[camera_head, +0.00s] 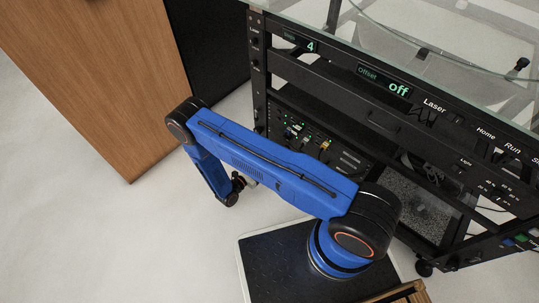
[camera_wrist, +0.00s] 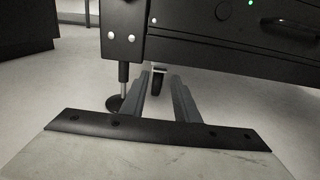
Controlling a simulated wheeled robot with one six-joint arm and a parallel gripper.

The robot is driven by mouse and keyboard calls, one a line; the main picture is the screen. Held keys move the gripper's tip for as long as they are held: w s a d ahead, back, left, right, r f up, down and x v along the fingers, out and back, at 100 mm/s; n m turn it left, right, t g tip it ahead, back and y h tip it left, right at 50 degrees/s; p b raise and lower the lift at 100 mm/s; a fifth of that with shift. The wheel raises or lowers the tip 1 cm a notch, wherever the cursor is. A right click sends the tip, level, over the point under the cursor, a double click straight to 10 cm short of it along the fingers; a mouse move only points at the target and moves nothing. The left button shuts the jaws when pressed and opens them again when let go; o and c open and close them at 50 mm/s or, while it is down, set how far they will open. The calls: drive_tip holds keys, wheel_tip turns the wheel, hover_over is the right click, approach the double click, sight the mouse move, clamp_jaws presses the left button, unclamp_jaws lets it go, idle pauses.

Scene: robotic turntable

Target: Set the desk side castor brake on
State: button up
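The castor (camera_wrist: 158,80) is a small dark wheel under the black rack, showing just beyond and between my fingertips in the wrist view. I cannot make out its brake lever or how it is set. My gripper (camera_wrist: 163,82) has two grey fingers with a gap between them, and I see nothing held. The fingers point low toward the rack's underside, short of the castor. In the head view my blue arm reaches down toward the rack's left lower corner, and the castor there is hidden.
A levelling foot (camera_wrist: 118,102) on a post stands left of the fingers. The rack (camera_head: 300,75) with its displays overhangs the castor. A wooden desk panel (camera_head: 100,75) stands at left, with pale open floor (camera_head: 60,220) before it.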

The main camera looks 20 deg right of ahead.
drive_tip(key=shift+x, duration=2.75)
drive_tip(key=shift+c, duration=0.7)
clamp_jaws()
